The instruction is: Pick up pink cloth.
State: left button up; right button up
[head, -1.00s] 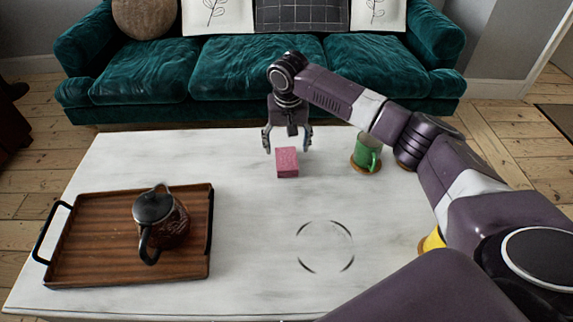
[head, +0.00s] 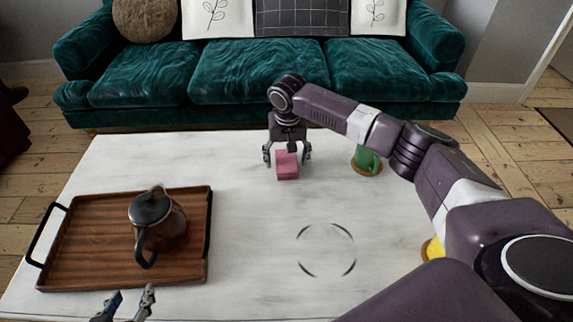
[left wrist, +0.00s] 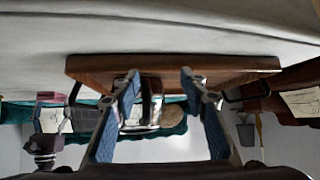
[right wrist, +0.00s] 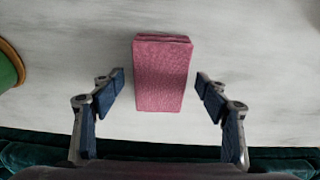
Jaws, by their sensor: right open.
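The pink cloth (head: 287,166) is a small folded block lying on the white table toward the sofa side. In the right wrist view the cloth (right wrist: 163,74) lies between and just beyond my open fingertips. My right gripper (head: 287,157) is open around the cloth's sides from above, with a gap on each side; it also shows in the right wrist view (right wrist: 160,88). My left gripper (head: 124,305) is at the table's near left edge, by the tray. In the left wrist view the left gripper (left wrist: 160,82) has its fingers spread apart with nothing between them.
A wooden tray (head: 80,250) with black handles holds a dark teapot (head: 158,222) on the left. A green mug (head: 367,160) on a coaster stands right of the cloth, close to my right arm. Something yellow (head: 433,248) is partly hidden by that arm. The table's middle is clear.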

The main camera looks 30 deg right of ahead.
jog(key=c, duration=1.2)
jog(key=shift+r, duration=0.1)
notch_tip(320, 180, up, 5)
jog(key=shift+p, duration=0.9)
notch_tip(320, 180, up, 4)
jog(key=p, duration=0.1)
notch_tip(320, 180, up, 5)
jog(key=p, duration=0.2)
send_over(286, 159)
pick_arm(q)
jog(key=s+a+f+g+y, duration=0.1)
jog(key=s+a+f+g, duration=0.3)
jog(key=s, duration=0.8)
jog(key=shift+f+g+y+p, duration=0.35)
jog(key=shift+f+g, duration=1.05)
jog(key=shift+f, duration=0.55)
pick_arm(e)
jog(key=shift+s+a+r, duration=0.1)
jog(key=shift+s+r, duration=0.1)
jog(key=shift+r, duration=1.3)
jog(key=shift+s+r, duration=0.2)
jog(key=shift+r, duration=1.25)
